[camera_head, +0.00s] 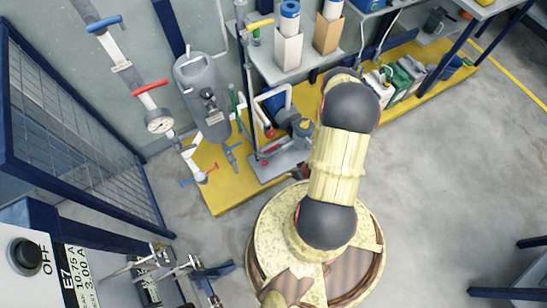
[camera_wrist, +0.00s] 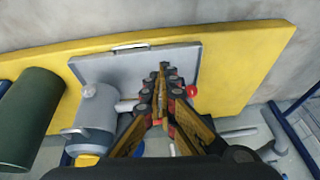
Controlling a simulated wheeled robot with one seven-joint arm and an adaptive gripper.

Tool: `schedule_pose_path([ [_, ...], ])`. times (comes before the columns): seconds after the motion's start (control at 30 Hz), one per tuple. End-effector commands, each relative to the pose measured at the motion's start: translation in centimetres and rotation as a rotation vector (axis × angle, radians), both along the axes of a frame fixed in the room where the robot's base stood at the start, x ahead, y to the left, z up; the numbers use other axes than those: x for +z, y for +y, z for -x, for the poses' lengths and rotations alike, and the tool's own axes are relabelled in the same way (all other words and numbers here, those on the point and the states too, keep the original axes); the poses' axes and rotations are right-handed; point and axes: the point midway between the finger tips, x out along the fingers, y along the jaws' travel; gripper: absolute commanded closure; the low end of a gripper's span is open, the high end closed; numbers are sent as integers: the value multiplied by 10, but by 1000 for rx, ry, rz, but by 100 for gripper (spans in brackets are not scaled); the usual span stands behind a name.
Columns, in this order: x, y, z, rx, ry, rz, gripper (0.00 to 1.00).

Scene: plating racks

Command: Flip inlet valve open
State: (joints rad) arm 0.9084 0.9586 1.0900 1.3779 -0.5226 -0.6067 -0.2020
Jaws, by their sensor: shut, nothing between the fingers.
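In the wrist view my gripper (camera_wrist: 162,72) is shut and empty, its fingertips in front of a grey base plate (camera_wrist: 130,62). A red ball knob (camera_wrist: 192,91) shows just right of the fingers, apart from them in the picture; whether they touch is unclear. A grey pump-like body (camera_wrist: 96,118) is left of the fingers, with a light pipe stub pointing at them. In the head view red knobs (camera_head: 270,132) and (camera_head: 264,162) sit near the pump on the yellow platform. No label marks the inlet valve.
A pipe with a blue handle (camera_head: 105,22), red handle (camera_head: 149,87) and gauge (camera_head: 159,122) runs at left. A grey tank (camera_head: 203,95) stands on the yellow platform (camera_head: 220,203). A shelf post (camera_head: 247,90) rises beside the pump. Open floor (camera_head: 440,180) lies right.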

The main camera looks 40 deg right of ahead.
Motion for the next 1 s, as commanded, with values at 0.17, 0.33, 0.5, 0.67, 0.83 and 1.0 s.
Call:
schedule_pose_path([
  [0.17,-2,14,-9,44,-205,41,100],
  [0.33,21,17,-40,114,-357,96,100],
  [0.5,29,14,-54,133,-411,124,100],
  [0.67,13,14,-66,137,-408,125,100],
  [0.83,-11,13,-90,138,-408,124,100],
  [1.0,-34,10,-114,137,-408,125,100],
])
